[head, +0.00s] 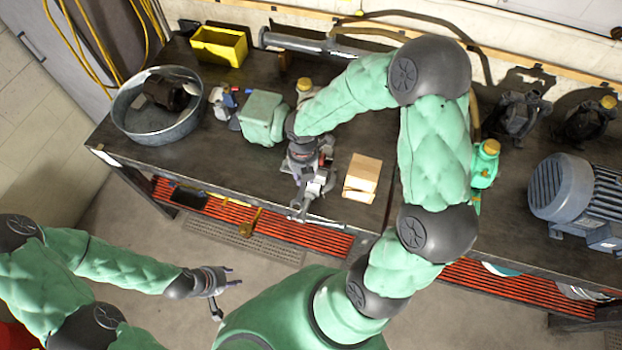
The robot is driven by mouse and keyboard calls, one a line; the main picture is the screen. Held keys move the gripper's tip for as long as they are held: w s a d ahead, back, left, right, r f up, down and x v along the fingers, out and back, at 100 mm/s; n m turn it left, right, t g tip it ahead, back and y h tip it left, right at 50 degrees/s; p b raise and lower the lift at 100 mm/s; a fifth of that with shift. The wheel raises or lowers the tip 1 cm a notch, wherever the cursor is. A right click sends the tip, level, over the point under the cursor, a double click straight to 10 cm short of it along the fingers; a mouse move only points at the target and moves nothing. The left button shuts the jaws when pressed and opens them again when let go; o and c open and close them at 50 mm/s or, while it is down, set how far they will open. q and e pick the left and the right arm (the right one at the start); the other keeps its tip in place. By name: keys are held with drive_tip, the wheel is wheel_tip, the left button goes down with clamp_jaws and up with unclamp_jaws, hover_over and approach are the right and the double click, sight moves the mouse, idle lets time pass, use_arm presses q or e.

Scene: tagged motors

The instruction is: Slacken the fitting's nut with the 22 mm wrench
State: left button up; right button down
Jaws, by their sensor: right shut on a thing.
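My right gripper (313,183) reaches down over the front part of the workbench, left of a wooden block. It is shut on a grey metal tool that looks like the wrench (299,206), near the bench's front edge. The size mark cannot be read. A small grey and red piece (326,160) shows beside the gripper; I cannot tell whether it belongs to the fitting. The fitting's nut cannot be made out, and my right arm hides part of that area. My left gripper (229,296) is open and empty, over the floor in front of the bench.
On the dark bench (190,152) are a round metal tub (130,128), a yellow bin (219,46), a green box-like motor (263,118) and a wooden block (362,174). A large blue-grey motor (573,190) stands at the right. Red slats (290,232) show below the bench.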

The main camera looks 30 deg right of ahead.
drive_tip(key=w+a+m+b, duration=0.2)
drive_tip(key=w+m+b, duration=0.3)
drive_tip(key=w+m, duration=0.7)
drive_tip(key=shift+w+b, duration=0.2)
drive_tip(key=shift+b, duration=0.1)
idle(0.5)
drive_tip(key=shift+f+b, duration=0.75)
drive_tip(key=shift+f, duration=0.5)
idle(0.6)
idle(0.3)
drive_tip(key=shift+s+a+n+p, duration=0.2)
drive_tip(key=shift+s+n+p, duration=0.05)
drive_tip(key=shift+s+n, duration=0.4)
drive_tip(key=shift+s+a+n+p, duration=0.15)
drive_tip(key=shift+s+n+p, duration=0.05)
drive_tip(key=shift+s+n, duration=0.4)
drive_tip(key=shift+s, duration=0.1)
